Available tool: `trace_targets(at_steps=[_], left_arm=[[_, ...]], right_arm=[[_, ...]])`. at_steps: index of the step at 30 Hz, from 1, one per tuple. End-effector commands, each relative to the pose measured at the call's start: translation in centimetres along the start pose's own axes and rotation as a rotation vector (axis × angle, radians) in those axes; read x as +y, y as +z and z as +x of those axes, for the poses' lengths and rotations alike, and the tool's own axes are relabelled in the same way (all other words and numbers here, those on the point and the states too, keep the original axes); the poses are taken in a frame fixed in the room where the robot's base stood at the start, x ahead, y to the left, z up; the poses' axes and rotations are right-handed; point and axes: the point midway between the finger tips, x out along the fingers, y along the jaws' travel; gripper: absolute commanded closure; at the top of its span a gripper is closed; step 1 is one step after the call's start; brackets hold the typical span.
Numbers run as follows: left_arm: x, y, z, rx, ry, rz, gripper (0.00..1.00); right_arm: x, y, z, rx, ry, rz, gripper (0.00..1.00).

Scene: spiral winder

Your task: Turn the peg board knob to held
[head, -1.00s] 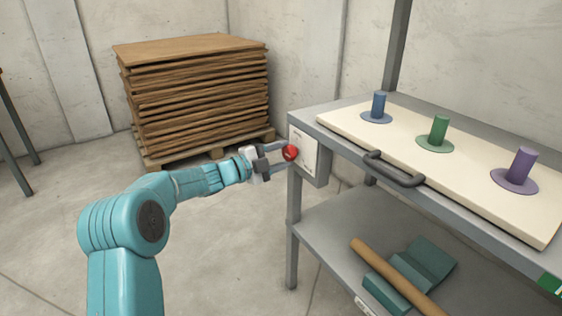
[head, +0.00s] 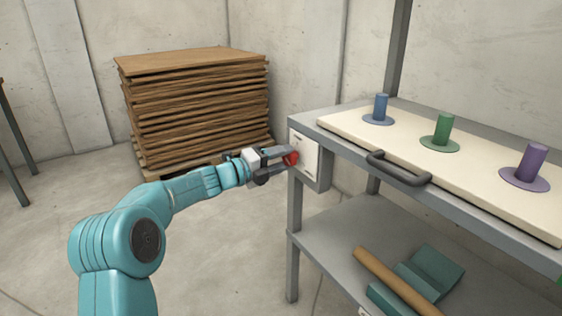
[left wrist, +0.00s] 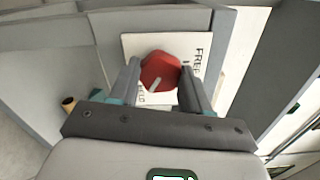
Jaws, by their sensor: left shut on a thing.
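The red peg board knob (head: 290,158) sits on a white plate on the grey box (head: 325,172) at the table's left corner. In the left wrist view the knob (left wrist: 160,70) is between the fingers of my left gripper (left wrist: 160,82), which is shut on it. The knob's pale pointer line slants down and left, toward a partly covered label that seems to read HELD. The label FREE is at the knob's right. In the head view my left gripper (head: 281,158) reaches the knob from the left. My right gripper is not in view.
The cream peg board (head: 400,140) with a blue, a green and a purple peg lies on the grey table, with a dark handle (head: 398,170) at its front edge. A brown tube (head: 395,280) lies on the lower shelf. A stack of brown sheets (head: 195,105) stands behind my arm.

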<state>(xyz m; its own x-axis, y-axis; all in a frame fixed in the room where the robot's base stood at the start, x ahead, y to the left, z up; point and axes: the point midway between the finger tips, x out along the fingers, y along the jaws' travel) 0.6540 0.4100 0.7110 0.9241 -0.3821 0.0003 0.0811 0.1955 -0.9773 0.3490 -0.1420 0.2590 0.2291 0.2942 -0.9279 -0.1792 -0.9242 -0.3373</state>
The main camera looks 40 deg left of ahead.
Motion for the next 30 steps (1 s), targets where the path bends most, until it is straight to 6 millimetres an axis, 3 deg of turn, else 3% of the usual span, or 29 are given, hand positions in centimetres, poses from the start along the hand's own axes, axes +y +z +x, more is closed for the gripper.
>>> trace_targets(at_steps=[13,14,15,16,25,30], left_arm=[[0.2,-0.1,0.0,0.002,0.004,0.014,0.83],[0.2,-0.1,0.0,0.002,0.004,0.014,0.46],[0.2,-0.1,0.0,0.002,0.003,0.014,0.33],[0.1,0.0,0.0,0.002,0.003,0.014,0.27],[0.0,0.0,-0.1,0.001,0.002,0.012,0.27],[-0.1,0.1,-2.2,-0.002,0.004,0.010,0.27]], right_arm=[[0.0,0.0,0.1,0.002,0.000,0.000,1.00],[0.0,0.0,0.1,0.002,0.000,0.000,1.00],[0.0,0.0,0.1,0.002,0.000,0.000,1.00],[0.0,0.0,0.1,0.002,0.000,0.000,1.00],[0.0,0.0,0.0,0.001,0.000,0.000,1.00],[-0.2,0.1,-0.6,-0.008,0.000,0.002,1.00]])
